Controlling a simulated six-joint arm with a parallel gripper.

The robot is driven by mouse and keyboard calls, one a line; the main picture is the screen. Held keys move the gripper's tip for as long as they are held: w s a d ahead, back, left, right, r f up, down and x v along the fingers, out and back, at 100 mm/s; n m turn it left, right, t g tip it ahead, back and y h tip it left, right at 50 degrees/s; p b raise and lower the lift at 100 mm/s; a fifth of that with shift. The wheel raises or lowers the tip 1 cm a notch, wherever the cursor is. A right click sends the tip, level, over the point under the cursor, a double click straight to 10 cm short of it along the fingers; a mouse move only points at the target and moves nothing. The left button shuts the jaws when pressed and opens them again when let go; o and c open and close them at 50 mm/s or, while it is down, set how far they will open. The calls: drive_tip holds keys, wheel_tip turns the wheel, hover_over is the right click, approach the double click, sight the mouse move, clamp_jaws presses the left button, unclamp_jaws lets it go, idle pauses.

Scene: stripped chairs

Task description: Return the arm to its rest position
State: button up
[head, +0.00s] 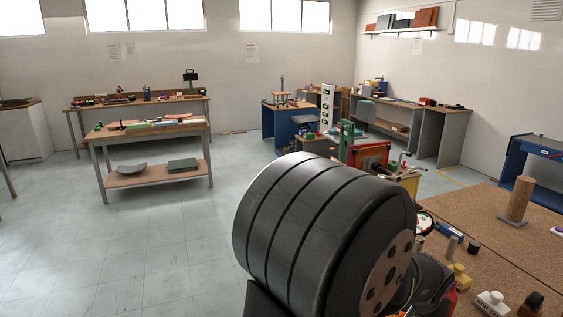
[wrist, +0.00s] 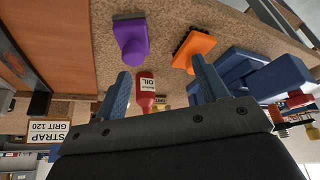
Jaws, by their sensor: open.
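My gripper (wrist: 161,70) shows in the wrist view with its two blue fingers spread wide apart. Nothing is held between them. A red bottle labelled OIL (wrist: 147,88) appears in the gap between the fingers, beyond them and near the edge of a cork-coloured top (wrist: 165,45); the view is upside down. A large dark grey ribbed cylinder, which looks like part of my arm, fills the lower middle of the head view. The gripper itself cannot be made out there.
In the wrist view, a purple tool (wrist: 131,42), an orange brush (wrist: 194,47) and blue blocky parts (wrist: 270,78) are close by. In the head view, a cork-topped bench (head: 490,235) with bottles and a post (head: 517,200) stands at right. The floor at left (head: 130,255) is clear.

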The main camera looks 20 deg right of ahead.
drive_tip(key=w+a+f+n, duration=0.2)
drive_tip(key=w+a, duration=0.5)
drive_tip(key=w, duration=0.4)
drive_tip(key=w+a+f+n+t+y, duration=0.1)
drive_tip(key=w+a+f+n, duration=0.2)
drive_tip(key=w+a, duration=0.5)
drive_tip(key=w, duration=0.3)
drive_tip(key=shift+w+a+f+y, duration=0.15)
drive_tip(key=shift+a+y, duration=0.15)
drive_tip(key=s+d+r+m, duration=0.2)
drive_tip(key=s+d, duration=0.4)
drive_tip(key=s, duration=0.2)
drive_tip(key=s+d+r+m+h, duration=0.1)
drive_tip(key=s+d+r+m, duration=0.1)
drive_tip(key=s+d, duration=0.5)
drive_tip(key=shift+s+d+g, duration=0.2)
drive_tip(key=shift+s+g, duration=0.1)
drive_tip(key=shift+s, duration=0.75)
drive_tip(key=shift+r, duration=0.1)
